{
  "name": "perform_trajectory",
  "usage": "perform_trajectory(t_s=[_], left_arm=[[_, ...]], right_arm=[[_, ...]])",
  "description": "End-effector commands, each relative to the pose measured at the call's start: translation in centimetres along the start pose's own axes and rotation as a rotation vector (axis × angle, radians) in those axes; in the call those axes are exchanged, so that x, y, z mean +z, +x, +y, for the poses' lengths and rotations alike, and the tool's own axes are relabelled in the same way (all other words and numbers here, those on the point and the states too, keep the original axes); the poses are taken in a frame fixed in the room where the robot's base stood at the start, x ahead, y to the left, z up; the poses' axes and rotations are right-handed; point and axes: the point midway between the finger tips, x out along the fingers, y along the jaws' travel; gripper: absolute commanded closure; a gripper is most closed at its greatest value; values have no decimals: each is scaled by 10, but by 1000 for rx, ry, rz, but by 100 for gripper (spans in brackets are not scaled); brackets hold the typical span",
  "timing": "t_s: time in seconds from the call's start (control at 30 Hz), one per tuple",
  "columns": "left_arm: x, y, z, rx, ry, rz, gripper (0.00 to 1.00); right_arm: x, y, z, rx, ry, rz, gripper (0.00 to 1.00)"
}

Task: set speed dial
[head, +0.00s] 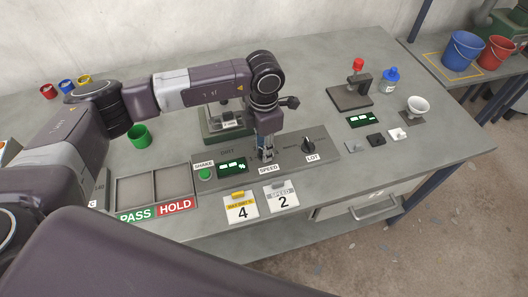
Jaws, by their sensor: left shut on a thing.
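My left gripper (266,154) points down at the control panel (330,143), directly above the "SPEED" label (269,170). Its fingers are shut on the speed dial, which they mostly hide, so I cannot read its setting. A card marked "SPEED 2" (281,196) lies in front of the panel. Left of the dial is a green-lit display (232,167) showing dashes and a percent sign. A black lot dial (309,145) stands to the right, apart from my gripper. My right gripper is not in view.
A green start button (204,175) marked "SHAKE" is left of the display. A card reading 4 (241,207) lies beside the speed card. The pass/hold tray (153,190) is at left, with a green cup (139,135) behind it.

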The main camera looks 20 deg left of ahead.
Motion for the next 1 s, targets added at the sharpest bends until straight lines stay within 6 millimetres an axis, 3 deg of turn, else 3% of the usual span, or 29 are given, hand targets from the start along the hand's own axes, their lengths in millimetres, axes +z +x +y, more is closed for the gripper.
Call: perform_trajectory(t_s=[0.67,0.7,0.83,1.0], left_arm=[[1,-2,1,3,59,-3,100],[1,-2,1,3,59,-3,73],[0,-1,1,2,59,-2,59],[0,-1,1,1,59,-1,59]], right_arm=[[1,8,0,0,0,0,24],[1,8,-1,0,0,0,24],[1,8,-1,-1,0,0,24],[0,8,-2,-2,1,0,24]])
